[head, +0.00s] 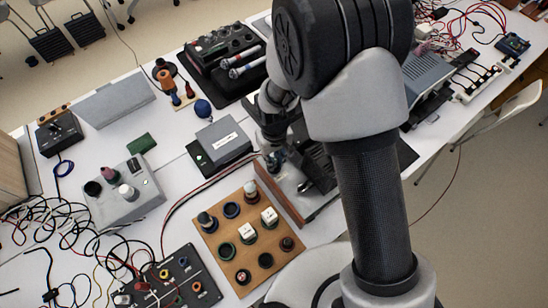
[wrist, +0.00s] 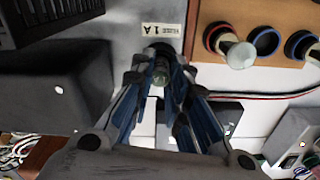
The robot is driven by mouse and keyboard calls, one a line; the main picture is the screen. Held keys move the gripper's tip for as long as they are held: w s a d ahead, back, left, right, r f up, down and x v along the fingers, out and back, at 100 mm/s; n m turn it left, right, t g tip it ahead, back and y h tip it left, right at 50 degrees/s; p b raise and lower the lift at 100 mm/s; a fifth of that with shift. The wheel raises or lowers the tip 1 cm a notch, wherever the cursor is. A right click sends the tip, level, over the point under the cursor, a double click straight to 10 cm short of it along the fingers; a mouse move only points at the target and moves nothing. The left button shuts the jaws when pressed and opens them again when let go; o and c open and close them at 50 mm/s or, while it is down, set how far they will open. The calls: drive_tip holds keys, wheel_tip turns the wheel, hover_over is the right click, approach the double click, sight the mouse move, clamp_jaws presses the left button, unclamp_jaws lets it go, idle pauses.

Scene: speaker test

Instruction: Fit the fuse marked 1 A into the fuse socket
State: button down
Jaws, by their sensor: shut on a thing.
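In the head view my gripper (head: 273,158) is small and partly hidden by my arm. A label reading 1 A (wrist: 162,30) lies on a grey strip just beyond the fingertips. I cannot tell whether the held piece touches this strip or is clear of it. No marking is readable on the piece. I cannot make out which fitting is the fuse socket.
A wooden board (head: 212,258) with coloured rings and white-topped pieces is beside the strip; its edge (wrist: 207,14) shows in the wrist view. A grey control box (head: 137,205), a black terminal panel (head: 183,292) and loose wires lie left. A grey box (head: 222,141) stands near my gripper.

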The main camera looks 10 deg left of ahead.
drive_tip(key=shift+f, duration=0.35)
drive_tip(key=c, duration=1.6)
unclamp_jaws()
drive_tip(key=shift+o, duration=0.2)
wheel_tip(320, 180, up, 13)
drive_tip(key=p, duration=0.3)
drive_tip(key=shift+f, duration=0.15)
